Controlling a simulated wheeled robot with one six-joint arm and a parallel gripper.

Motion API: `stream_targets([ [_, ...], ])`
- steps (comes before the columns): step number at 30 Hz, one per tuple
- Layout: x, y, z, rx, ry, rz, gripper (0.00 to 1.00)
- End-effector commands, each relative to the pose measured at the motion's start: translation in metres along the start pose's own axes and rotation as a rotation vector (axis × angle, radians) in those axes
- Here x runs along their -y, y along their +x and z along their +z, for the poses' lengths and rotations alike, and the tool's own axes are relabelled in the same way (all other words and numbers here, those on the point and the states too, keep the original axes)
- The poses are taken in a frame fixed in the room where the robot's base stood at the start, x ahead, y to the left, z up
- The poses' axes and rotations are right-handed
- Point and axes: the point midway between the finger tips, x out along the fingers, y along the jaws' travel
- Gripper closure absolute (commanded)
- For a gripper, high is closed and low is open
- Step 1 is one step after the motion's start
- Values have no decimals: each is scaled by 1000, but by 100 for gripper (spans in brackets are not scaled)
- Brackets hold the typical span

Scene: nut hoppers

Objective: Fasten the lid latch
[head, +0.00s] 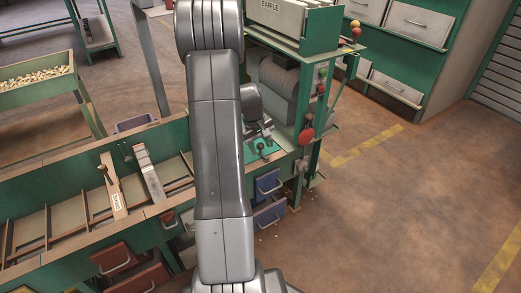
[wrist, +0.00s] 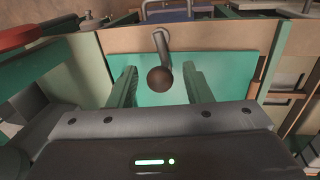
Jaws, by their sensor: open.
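A lever with a dark ball knob (wrist: 160,79) on a grey metal arm stands against a teal panel (wrist: 215,72) in the wrist view. It appears to be the latch, and the panel appears to be the lid. My gripper (wrist: 158,82) is open, with its two green fingers on either side of the knob and a gap on both sides. No contact with the knob shows. In the head view my gripper (head: 260,133) is small, above the teal panel (head: 266,152) at the machine's foot. My arm hides part of the machine there.
A red disc (head: 306,135) sits on the green post to the right; a red part also shows at the left of the wrist view (wrist: 25,36). Blue bins (head: 268,184) hang below. A long divided trough (head: 75,212) runs left. Open floor lies right.

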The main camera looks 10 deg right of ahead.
Motion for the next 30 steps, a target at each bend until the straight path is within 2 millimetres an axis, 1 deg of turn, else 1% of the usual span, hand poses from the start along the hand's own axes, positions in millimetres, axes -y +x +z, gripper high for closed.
stream_targets([
  [1,0,5,0,1,0,0,55],
  [3,0,8,0,0,0,0,55],
  [12,0,9,0,0,0,0,55],
  [17,0,8,0,0,0,0,86],
  [18,0,8,0,0,0,0,94],
  [19,0,8,0,0,0,0,98],
  [23,0,8,0,3,14,-1,98],
  [30,-5,8,-1,29,150,0,98],
])
